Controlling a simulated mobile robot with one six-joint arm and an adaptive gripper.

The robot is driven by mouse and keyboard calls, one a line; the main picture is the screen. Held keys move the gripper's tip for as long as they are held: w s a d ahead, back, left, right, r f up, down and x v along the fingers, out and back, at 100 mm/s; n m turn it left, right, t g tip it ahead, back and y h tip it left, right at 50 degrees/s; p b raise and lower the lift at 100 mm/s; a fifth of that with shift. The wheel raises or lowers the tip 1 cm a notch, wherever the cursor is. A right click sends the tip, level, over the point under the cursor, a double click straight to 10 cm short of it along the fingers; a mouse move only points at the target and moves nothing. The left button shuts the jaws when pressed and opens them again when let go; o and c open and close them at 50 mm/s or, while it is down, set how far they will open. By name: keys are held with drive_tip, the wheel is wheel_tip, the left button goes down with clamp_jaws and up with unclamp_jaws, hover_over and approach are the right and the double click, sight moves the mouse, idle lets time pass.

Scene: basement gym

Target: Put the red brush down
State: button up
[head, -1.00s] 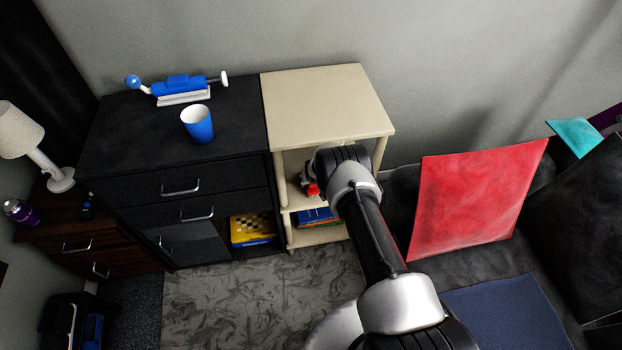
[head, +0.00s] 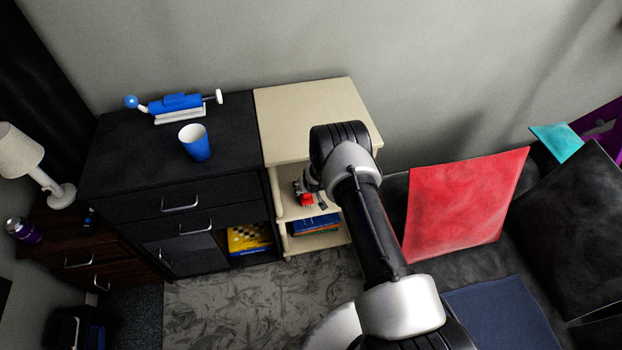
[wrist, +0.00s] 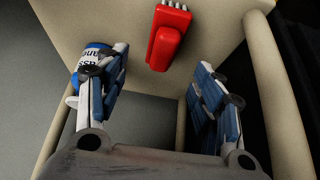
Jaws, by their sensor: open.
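The red brush (wrist: 165,38) lies on the beige shelf board in the wrist view, its pale bristles at the top edge. In the head view a small red patch of it (head: 307,200) shows inside the beige shelf unit (head: 285,90), on its middle level. My gripper (wrist: 158,72) is open, with one blue-padded finger on each side of the picture. The brush's near end shows between the fingertips, with a gap on both sides, and neither finger appears to touch it. In the head view my arm hides most of the gripper.
A blue and white can (wrist: 97,62) stands close behind the left finger in the wrist view. Shelf posts (wrist: 275,85) rise on both sides. A blue cup (head: 195,143) stands on the black cabinet (head: 110,150). A red cushion (head: 465,200) is right of my arm.

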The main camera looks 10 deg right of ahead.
drive_tip(key=p+v, duration=0.2)
drive_tip(key=v, duration=0.6)
drive_tip(key=shift+s+r, duration=0.15)
drive_tip(key=shift+r, duration=0.05)
